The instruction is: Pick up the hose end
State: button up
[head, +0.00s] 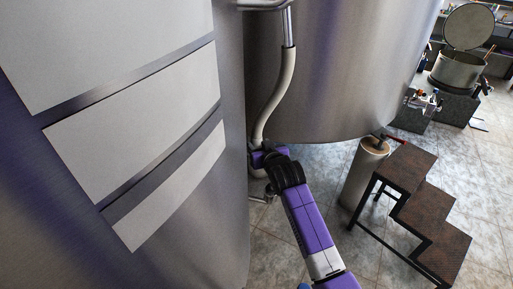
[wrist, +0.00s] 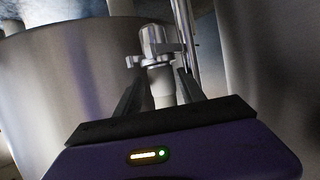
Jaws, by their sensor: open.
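The pale hose (head: 284,88) hangs from a metal pipe between two large steel tanks in the head view and curves down behind my gripper (head: 262,160). In the wrist view, my gripper (wrist: 159,78) is open, with one dark finger on each side of a pale piece topped by a shiny metal fitting (wrist: 152,42). This looks like the hose end. It stands roughly upright between the fingers. I cannot tell whether either finger touches it. In the head view the hose end is mostly hidden by my gripper and wrist.
A steel tank with pale panels (head: 130,130) fills the left. Another tank (head: 345,65) stands behind. Dark steps (head: 405,168) and a pale cylinder (head: 362,175) stand to the right. An open-lidded pot (head: 458,70) is at the far right. Tiled floor lies between.

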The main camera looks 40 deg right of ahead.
aim_at(258, 144)
jog(key=shift+x, duration=1.7)
jog(key=shift+a+r, duration=0.1)
grip_shut()
jog(key=shift+r, duration=0.1)
